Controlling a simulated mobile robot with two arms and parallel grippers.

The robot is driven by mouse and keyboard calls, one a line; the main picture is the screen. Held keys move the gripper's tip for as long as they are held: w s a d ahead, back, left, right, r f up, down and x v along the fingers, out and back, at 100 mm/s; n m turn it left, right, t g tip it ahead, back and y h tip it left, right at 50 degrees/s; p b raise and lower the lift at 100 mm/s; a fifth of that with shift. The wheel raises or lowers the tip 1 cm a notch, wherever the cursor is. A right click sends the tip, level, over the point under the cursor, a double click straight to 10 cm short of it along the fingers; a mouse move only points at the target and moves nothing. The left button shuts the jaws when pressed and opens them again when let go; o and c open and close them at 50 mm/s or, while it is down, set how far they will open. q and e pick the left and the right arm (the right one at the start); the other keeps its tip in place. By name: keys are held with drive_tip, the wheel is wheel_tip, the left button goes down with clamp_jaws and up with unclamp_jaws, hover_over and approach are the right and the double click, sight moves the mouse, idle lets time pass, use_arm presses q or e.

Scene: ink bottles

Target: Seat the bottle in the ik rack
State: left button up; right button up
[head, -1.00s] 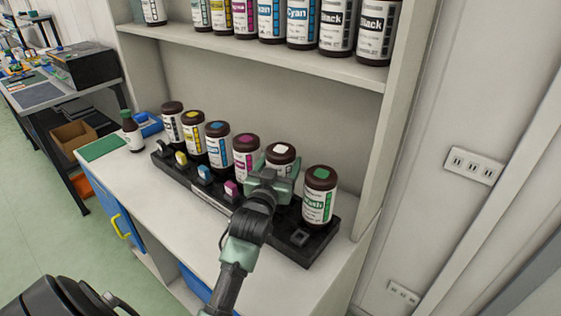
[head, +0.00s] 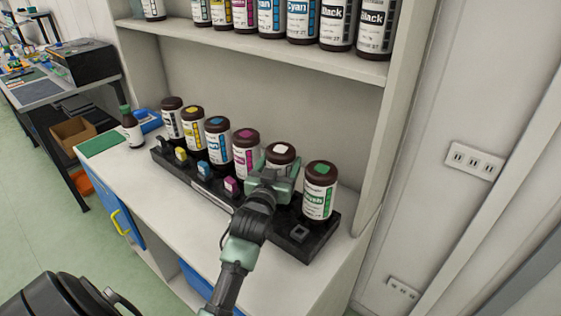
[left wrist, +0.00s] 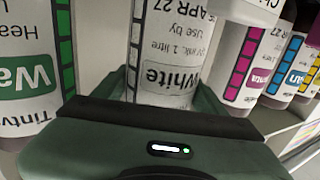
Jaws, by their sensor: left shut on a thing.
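The white ink bottle (head: 281,149), brown with a white-marked cap, stands upright at the black ink rack (head: 293,246), between the magenta bottle (head: 245,150) and the green-marked wash bottle (head: 319,190). My left gripper (head: 272,178) is around its body from the front. In the left wrist view the white bottle's label (left wrist: 168,70) fills the space between the fingers, and the gripper is shut on it. The bottle's base is hidden behind the gripper, so I cannot tell whether it touches the rack floor. My right gripper is not in view.
Yellow (head: 192,130), cyan (head: 217,145) and black (head: 172,118) bottles stand in the rack's left part. A shelf (head: 270,50) with several bottles hangs above. A small green-capped bottle (head: 131,130) and green mat (head: 100,144) are at left. The front counter is clear.

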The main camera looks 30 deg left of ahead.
use_arm(q)
drive_tip(key=o, duration=2)
drive_tip(key=shift+r, duration=0.15)
drive_tip(key=shift+s+f, duration=0.1)
drive_tip(key=shift+f, duration=0.1)
drive_tip(key=shift+s+d, duration=0.15)
drive_tip(key=shift+s, duration=0.1)
drive_tip(key=b+v, duration=0.1)
drive_tip(key=v, duration=0.6)
drive_tip(key=shift+s+r, duration=0.1)
drive_tip(key=shift+r, duration=0.1)
drive_tip(key=shift+f, duration=0.1)
